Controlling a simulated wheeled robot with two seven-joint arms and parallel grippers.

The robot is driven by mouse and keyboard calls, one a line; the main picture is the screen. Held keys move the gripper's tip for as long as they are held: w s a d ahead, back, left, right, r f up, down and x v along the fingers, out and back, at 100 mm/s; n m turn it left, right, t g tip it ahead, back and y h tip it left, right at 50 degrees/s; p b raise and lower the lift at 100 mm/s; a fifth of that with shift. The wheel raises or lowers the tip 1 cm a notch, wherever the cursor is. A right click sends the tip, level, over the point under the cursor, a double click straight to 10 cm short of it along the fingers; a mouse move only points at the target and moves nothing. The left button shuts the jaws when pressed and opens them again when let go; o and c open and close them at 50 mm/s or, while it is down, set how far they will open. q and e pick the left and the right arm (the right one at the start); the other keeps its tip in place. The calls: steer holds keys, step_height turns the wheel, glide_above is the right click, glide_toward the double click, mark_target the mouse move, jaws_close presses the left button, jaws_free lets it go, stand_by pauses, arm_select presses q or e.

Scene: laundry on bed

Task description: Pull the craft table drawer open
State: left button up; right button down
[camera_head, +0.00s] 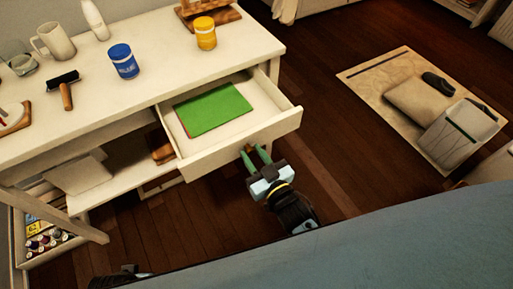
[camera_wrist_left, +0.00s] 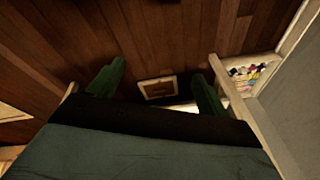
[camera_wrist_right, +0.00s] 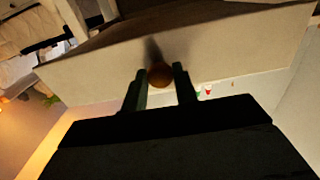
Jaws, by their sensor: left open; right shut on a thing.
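The craft table (camera_head: 150,60) is cream white. Its drawer (camera_head: 240,143) stands pulled out, with green and red sheets (camera_head: 214,109) lying inside. My right gripper (camera_head: 257,156) is at the drawer front, shut on the round brown knob (camera_head: 248,148). In the right wrist view the knob (camera_wrist_right: 160,75) sits between the fingertips against the pale drawer front (camera_wrist_right: 225,50). My left gripper (camera_wrist_left: 158,76) is open and empty in the left wrist view, above the wooden floor.
A blue jar (camera_head: 123,62), a yellow jar (camera_head: 205,34), a mug (camera_head: 54,41) and a roller (camera_head: 65,88) stand or lie on the tabletop. A blue-grey surface (camera_head: 370,245) fills the near right. Floor is bare right of the drawer, up to a mat (camera_head: 405,78).

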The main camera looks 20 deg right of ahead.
stand_by(0.3)
steer(key=c, duration=1.1)
jaws_free()
steer(key=shift+s, duration=0.15)
steer(key=shift+s+d, duration=0.1)
steer(key=shift+s, duration=0.25)
arm_select(q)
steer(key=s+a+f+p, duration=0.2)
steer(key=s+f, duration=0.1)
steer(key=f, duration=0.2)
steer(key=shift+s+a+f+p, duration=0.15)
steer(key=shift+s+f+p, duration=0.15)
steer(key=shift+s+f, duration=0.1)
arm_select(e)
steer(key=v, duration=1.2)
steer(key=shift+s, duration=0.25)
steer(key=shift+d+f, duration=0.1)
